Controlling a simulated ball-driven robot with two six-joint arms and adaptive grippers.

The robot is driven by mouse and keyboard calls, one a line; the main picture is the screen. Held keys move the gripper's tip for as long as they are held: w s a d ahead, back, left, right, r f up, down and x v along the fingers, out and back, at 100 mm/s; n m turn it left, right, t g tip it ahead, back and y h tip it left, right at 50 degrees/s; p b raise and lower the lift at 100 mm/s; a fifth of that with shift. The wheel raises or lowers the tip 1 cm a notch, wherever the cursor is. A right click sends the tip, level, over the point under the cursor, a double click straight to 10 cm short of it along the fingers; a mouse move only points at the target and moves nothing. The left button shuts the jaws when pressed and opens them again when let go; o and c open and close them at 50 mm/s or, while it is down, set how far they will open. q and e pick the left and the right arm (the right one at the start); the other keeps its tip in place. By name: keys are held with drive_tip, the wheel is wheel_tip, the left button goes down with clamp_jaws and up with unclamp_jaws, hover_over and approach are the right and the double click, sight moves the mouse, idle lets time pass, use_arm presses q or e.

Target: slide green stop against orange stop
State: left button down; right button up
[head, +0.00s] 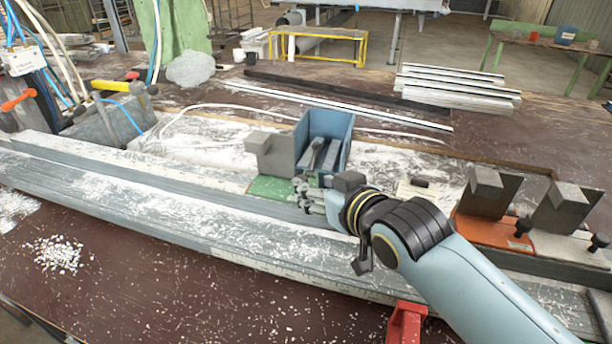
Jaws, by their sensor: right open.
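The green stop (272,188) sits on the rail in mid-picture, with a grey block (272,155) above its green base. The orange stop (492,234) is on the same rail line to the right, carrying a grey angled block (488,192) and a black knob (522,227). A clear gap separates the two stops. My right gripper (308,192) is open at the right side of the green stop, its fingers close to the base. I cannot tell whether they touch it. The gripper and wrist hide the stop's right part. My left gripper is out of view.
A blue open box (326,128) with grey pieces stands behind the green stop. Another grey block (563,207) with a knob stands right of the orange stop. Long grey profiles (150,205) lie in front. A red clamp part (406,322) is at the front edge.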

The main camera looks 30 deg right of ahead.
sight(285, 193)
drive_tip(key=x, duration=0.6)
drive_tip(key=shift+w+f, duration=0.2)
drive_tip(key=shift+w, duration=0.1)
clamp_jaws()
